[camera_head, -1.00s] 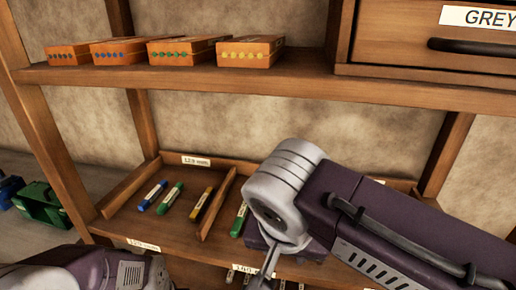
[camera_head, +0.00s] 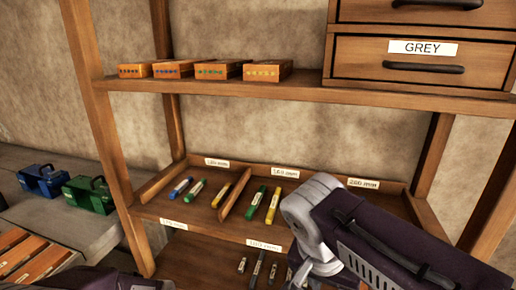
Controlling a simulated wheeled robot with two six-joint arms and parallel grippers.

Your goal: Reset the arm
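My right arm (camera_head: 390,235) comes in from the right, in front of the shelf rack. Its grey wrist joint (camera_head: 312,210) hangs before the tray shelf, and its gripper is too hidden to make out, at or below the bottom edge. My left arm shows only as a dark sliver (camera_head: 85,282) at the bottom left, with its gripper out of view. I cannot see what either gripper holds.
The wooden tray shelf (camera_head: 170,211) holds several coloured markers (camera_head: 273,206). Orange boxes (camera_head: 267,71) sit on the shelf above, beside a GREY drawer (camera_head: 425,68). Blue (camera_head: 42,180) and green (camera_head: 90,194) cases stand on a left bench.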

